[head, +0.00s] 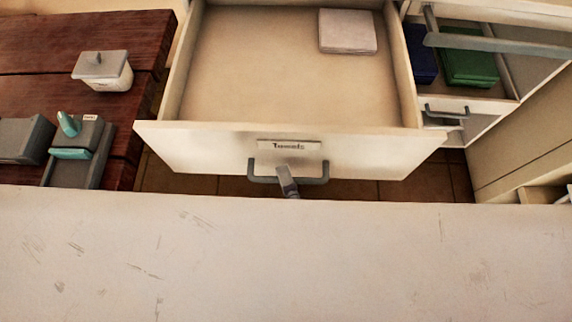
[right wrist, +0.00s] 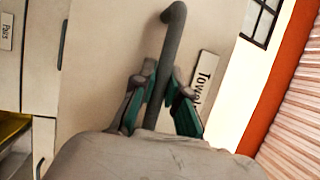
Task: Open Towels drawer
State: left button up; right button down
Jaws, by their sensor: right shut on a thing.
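The Towels drawer (head: 200,145) stands pulled well out in the head view, with its label (head: 289,146) on the front. A folded pale towel (head: 347,32) lies at its back right inside; the rest of the drawer floor is bare. The grey bar handle (head: 318,172) is below the label. My right gripper (head: 286,178) is at the middle of the handle. In the right wrist view, the fingers of my right gripper (right wrist: 158,95) are shut around the handle (right wrist: 172,50), beside the label (right wrist: 206,80). My left gripper is not in view.
A dark red wooden table (head: 60,65) at the left holds a lidded white container (head: 103,70) and grey holders with a teal item. At the right, an open compartment holds green folded cloth (head: 468,55). A large pale surface fills the lower head view.

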jog(key=c, duration=1.2)
grip_release()
jog(key=v, duration=1.2)
